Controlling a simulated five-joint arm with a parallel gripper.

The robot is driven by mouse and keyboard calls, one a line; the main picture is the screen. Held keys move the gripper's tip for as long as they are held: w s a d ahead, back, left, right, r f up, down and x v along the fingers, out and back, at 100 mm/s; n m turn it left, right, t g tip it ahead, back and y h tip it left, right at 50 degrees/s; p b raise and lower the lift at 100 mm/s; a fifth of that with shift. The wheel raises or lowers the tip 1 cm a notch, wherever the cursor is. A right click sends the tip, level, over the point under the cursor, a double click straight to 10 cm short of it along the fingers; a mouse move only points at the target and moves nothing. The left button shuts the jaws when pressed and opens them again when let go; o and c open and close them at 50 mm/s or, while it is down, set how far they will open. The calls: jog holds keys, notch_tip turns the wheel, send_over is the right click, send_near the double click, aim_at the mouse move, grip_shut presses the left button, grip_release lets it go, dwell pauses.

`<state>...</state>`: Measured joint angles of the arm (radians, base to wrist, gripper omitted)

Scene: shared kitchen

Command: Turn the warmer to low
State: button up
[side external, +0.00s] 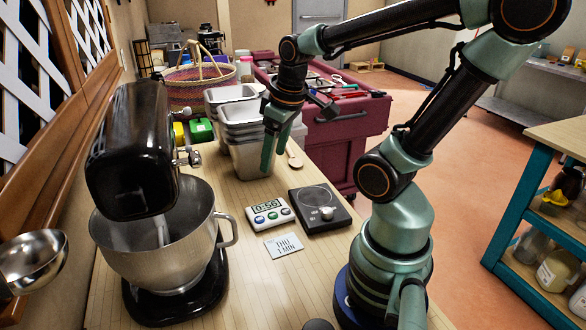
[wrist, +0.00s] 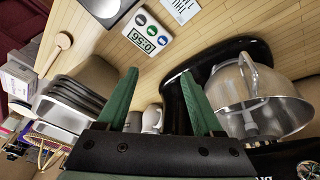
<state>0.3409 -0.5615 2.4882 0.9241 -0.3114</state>
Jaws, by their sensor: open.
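The warmer (side external: 319,208) is a flat black square plate with a ring on top, lying on the wooden counter in the side view. Its silver knob (side external: 327,213) is at the near part of the plate; its setting is too small to read. My gripper (side external: 274,150) is open and empty, up and to the left of the warmer in the side view, in front of the steel pans. In the wrist view my gripper (wrist: 160,76) shows two green fingers spread apart with nothing between them.
A timer (side external: 269,213) reading 0:56 and a card (side external: 283,245) lie left of the warmer. A stand mixer (side external: 140,155) with a steel bowl stands further left. Stacked steel pans (side external: 247,158) and a wooden spoon (side external: 294,158) are behind.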

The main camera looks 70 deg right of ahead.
aim_at(327, 210)
jog(key=s+d+f+g+y, duration=0.1)
jog(key=s+d+f+g, duration=0.2)
jog(key=s+d+f, duration=0.45)
jog(key=f, duration=0.3)
jog(key=s+d+f, duration=0.1)
jog(key=f, duration=0.3)
jog(key=d+f, duration=0.1)
jog(key=f, duration=0.2)
jog(key=shift+s+f, duration=0.2)
jog(key=shift+s, duration=0.2)
grip_shut()
